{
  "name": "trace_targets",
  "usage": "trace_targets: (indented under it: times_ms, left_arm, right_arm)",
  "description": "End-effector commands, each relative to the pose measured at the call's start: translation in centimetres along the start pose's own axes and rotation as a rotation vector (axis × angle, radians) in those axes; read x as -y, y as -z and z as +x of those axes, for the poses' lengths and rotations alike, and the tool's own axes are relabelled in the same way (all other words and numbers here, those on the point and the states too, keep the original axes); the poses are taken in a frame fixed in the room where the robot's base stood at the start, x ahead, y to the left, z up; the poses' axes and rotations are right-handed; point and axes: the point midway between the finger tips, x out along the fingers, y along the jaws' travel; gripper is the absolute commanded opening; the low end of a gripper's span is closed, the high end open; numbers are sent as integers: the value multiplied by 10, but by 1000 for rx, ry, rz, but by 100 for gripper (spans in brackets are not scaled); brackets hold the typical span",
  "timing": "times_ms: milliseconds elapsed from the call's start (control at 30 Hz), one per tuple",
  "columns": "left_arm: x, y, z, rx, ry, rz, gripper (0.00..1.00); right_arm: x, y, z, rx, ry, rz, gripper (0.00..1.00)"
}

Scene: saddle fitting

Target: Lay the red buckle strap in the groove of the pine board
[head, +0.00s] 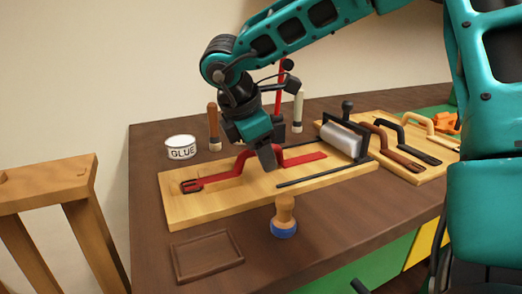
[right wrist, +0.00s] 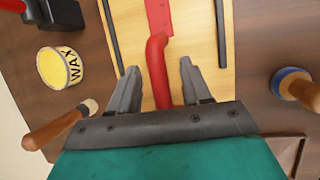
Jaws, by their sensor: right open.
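The red buckle strap (head: 222,178) lies along the pine board (head: 210,208), with its forked buckle end to the left and its flat end to the right. Its middle rises in an arch. I cannot tell whether any part sits in the groove. My right gripper (head: 270,160) is over the arch and hides part of it. In the right wrist view, my right gripper (right wrist: 157,68) is open, with one finger on each side of the strap (right wrist: 158,55) and gaps between. My left gripper is not in view.
Two black rails (head: 325,175) flank the strap's flat end. A roller (head: 342,140) and a board of other straps (head: 405,165) stand right. A stamp (head: 284,215) and small tray (head: 207,256) are in front. A glue tin (head: 181,148) and wax tin (right wrist: 62,68) stand behind.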

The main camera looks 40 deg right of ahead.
Motion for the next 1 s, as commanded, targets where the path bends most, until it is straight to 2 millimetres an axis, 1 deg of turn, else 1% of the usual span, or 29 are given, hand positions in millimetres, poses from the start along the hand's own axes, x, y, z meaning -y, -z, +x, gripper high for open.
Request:
trace_targets:
  times_ms: [100, 167, 400, 500, 600, 700, 800, 1000]
  left_arm:
    - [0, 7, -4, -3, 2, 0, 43]
    - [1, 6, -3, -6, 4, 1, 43]
    - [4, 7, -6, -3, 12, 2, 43]
    - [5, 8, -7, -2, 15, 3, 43]
    - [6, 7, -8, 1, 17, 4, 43]
    - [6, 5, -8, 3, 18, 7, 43]
    - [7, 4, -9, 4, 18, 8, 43]
    - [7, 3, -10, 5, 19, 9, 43]
  right_arm:
    - [-1, -2, -6, -1, 1, -1, 48]
    - [-2, -2, -14, 0, -4, 0, 48]
    - [-2, -1, -68, -4, -4, 1, 48]
    - [-2, -1, -88, -2, -3, 0, 48]
    - [-2, -1, -105, -2, -2, 1, 48]
    - [-1, -1, -115, -1, -1, 0, 48]
    - [-1, -1, -121, 0, -1, 0, 48]
    - [-1, -1, -123, 0, 0, 0, 48]
